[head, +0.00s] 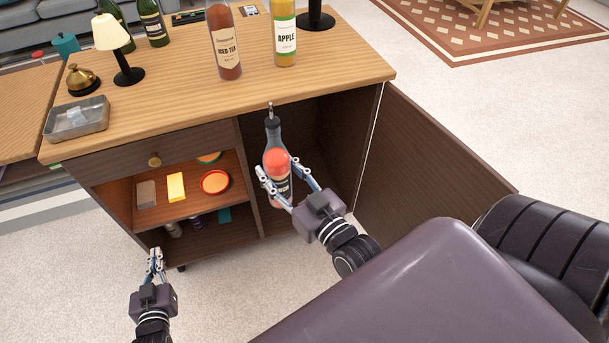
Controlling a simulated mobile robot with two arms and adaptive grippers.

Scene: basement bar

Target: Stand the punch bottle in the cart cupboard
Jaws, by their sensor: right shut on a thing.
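The punch bottle (273,137) is clear glass with red liquid, a dark label and a metal pourer on top. My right gripper (277,183) is shut around its lower part and holds it nearly upright at the cupboard opening. The pourer overlaps the front edge of the cart top. The gripper partly covers the label, and I cannot tell whether the base touches anything. The cart cupboard (325,140) is the dark right-hand compartment, with its door (430,150) swung open to the right. My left gripper (156,258) is low, in front of the cart's left side, with nothing visible in it.
The cart top (180,98) bears an iced tea bottle (223,45), an apple bottle (284,38), a small lamp (117,45), a bell (82,80) and a metal tray (76,118). Open shelves (150,214) left of the cupboard hold small items. The cupboard's visible interior looks empty.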

